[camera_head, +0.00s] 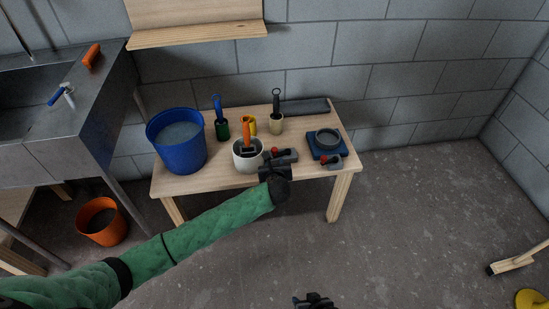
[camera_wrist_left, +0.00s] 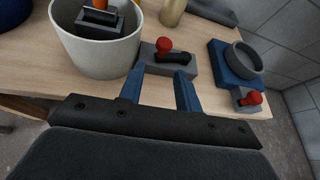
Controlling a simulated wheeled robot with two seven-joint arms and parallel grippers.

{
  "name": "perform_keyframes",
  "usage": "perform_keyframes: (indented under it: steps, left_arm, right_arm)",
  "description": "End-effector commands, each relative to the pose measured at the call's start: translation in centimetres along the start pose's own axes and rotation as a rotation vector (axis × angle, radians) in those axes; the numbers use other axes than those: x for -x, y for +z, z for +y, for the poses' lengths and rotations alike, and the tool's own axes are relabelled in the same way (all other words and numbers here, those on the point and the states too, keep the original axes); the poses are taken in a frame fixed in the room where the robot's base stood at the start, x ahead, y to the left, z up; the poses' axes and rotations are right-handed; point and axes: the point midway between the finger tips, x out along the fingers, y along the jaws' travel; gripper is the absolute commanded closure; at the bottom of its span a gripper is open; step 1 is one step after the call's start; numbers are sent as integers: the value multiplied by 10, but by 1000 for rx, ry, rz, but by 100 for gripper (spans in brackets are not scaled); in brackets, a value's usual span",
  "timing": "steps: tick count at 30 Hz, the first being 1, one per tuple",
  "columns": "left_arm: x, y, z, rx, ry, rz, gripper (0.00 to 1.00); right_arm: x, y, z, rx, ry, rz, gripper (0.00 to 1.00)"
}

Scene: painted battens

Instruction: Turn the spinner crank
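A grey crank unit with a red knob (camera_wrist_left: 165,45) and a dark arm sits on the table right of the white bucket; it also shows in the head view (camera_head: 287,154). A second crank unit with a red knob (camera_wrist_left: 252,98) is beside a blue base with a dark round ring (camera_wrist_left: 238,62); this one is also in the head view (camera_head: 333,163). I cannot tell which is the spinner's crank. My left gripper (camera_wrist_left: 158,78) is open and empty at the table's front edge, its blue fingers pointing toward the first crank. My right gripper (camera_head: 314,300) is low at the bottom edge, mostly cut off.
The white bucket (camera_wrist_left: 92,50) holds a grey tool with an orange handle, close to my left finger. Floor right of the table is mostly clear.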

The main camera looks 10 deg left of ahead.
Motion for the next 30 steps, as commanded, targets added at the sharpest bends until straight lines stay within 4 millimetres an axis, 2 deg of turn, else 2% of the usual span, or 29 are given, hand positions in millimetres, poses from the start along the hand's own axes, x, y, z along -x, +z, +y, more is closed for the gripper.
perform_keyframes:
  steps: [3,8,22,30]
  left_arm:
    - [-3,9,-3,-81,-5,-36,66]
    - [-10,14,-4,-106,-4,-45,66]
    - [-70,15,-4,-102,-5,-42,66]
    - [-80,16,-4,-101,-5,-42,66]
  right_arm:
    - [-1,-1,-3,-1,-7,13,64]
    - [1,-3,-4,-1,-9,16,64]
    - [-2,0,-3,-1,-8,18,64]
    - [-3,0,-4,-1,-9,18,64]
